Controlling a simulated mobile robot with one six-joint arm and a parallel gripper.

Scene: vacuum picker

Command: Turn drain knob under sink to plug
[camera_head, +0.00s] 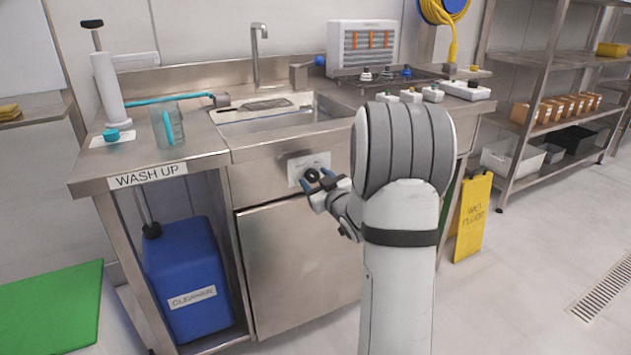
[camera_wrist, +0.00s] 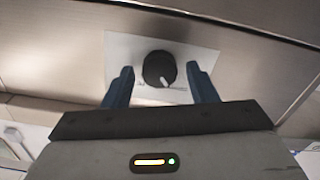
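The drain knob (camera_head: 312,174) is a round black dial on a white plate (camera_head: 295,165) on the front panel under the sink (camera_head: 270,118). In the wrist view the knob (camera_wrist: 159,69) has a white pointer mark aimed down and slightly right. My gripper (camera_head: 318,183) is right at the knob in the head view. In the wrist view my gripper (camera_wrist: 160,85) has its two blue fingers apart, one on each side of the knob, with gaps between. Nothing is held. The writing on the plate is too blurred to read.
A steel cabinet door (camera_head: 300,255) is below the knob. A blue cleanware container (camera_head: 187,280) stands in the open bay to the left. A yellow wet-floor sign (camera_head: 473,217) stands at the right. The floor in front of the shelving is clear.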

